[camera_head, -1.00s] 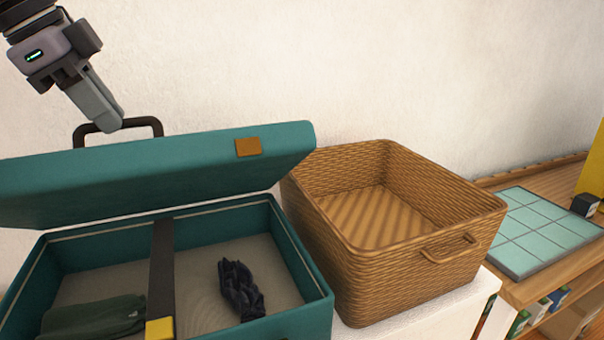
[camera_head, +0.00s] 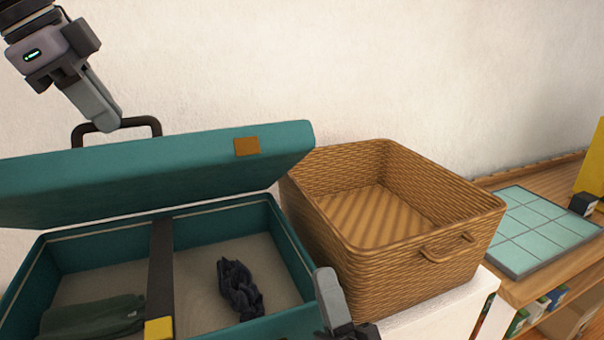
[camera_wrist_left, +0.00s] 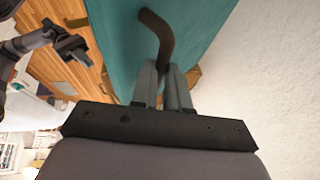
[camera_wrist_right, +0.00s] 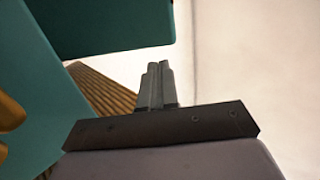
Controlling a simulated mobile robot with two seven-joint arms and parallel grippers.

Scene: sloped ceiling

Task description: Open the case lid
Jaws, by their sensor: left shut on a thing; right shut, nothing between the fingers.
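The teal case (camera_head: 312,318) stands at the left in the head view. Its lid (camera_head: 150,180) is raised and tilted over the base, with a brown patch near its right end. A dark handle (camera_head: 155,124) stands on the lid's edge. My left gripper (camera_head: 112,124) is shut on this handle; the left wrist view also shows the handle (camera_wrist_left: 158,35) running between the fingers. My right gripper (camera_head: 330,290) is shut and empty beside the case's front right corner. In the right wrist view, its closed fingers (camera_wrist_right: 157,75) are near the teal lid (camera_wrist_right: 100,22).
In the case lie a dark cloth (camera_head: 240,288), a green cloth (camera_head: 92,316) and a dark strap (camera_head: 161,270) with a yellow end. A wicker basket (camera_head: 400,270) stands close right of the case. A tiled board (camera_head: 545,232) lies on the wooden shelf. A white wall is behind.

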